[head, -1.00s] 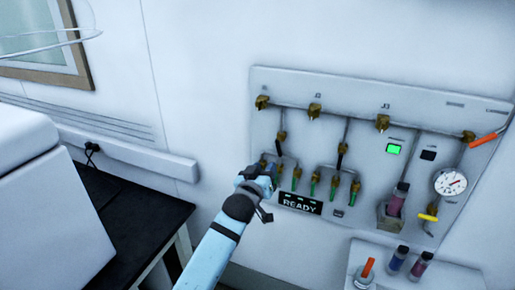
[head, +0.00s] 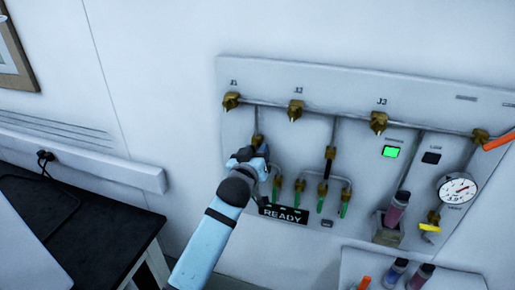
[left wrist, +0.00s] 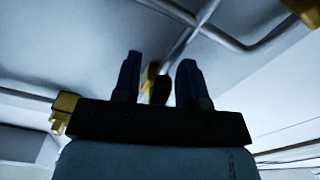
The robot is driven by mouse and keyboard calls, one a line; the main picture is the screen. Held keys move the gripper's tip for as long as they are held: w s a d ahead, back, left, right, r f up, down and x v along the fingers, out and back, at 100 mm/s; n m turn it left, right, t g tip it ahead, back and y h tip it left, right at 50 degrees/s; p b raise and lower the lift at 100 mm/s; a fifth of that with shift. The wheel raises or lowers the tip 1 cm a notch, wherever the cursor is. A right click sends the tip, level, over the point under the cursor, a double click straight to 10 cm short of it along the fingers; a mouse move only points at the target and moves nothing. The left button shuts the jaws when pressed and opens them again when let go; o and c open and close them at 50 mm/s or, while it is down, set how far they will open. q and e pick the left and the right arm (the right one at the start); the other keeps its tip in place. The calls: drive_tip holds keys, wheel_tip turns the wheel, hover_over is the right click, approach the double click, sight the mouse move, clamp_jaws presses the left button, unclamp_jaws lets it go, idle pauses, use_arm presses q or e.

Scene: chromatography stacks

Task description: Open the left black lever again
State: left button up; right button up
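My left gripper (head: 252,154) is at the left branch of the wall panel, just below a brass fitting (head: 257,140) on the left pipe. It covers the left black lever in the head view. In the left wrist view, my left gripper (left wrist: 159,78) has its two dark fingers apart. A small black piece (left wrist: 161,90), likely the left black lever, shows between them beside a brass part (left wrist: 150,76). Gaps show on both sides, and I cannot tell whether anything touches. The other black lever (head: 330,152) stands upright along the middle pipe. My right gripper is not in view.
The panel (head: 400,85) has brass valves J1 (head: 231,101), J2 (head: 296,110) and J3 (head: 379,122). A gauge (head: 458,188) and a holder with a vial (head: 397,208) are at right. A black bench (head: 100,235) stands lower left.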

use_arm(q)
drive_tip(key=shift+s+r, duration=0.1)
clamp_jaws()
drive_tip(key=m+p, duration=0.2)
drive_tip(key=m, duration=0.1)
drive_tip(key=shift+a, duration=0.3)
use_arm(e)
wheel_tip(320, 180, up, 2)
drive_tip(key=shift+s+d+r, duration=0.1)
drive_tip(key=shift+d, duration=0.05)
use_arm(q)
unclamp_jaws()
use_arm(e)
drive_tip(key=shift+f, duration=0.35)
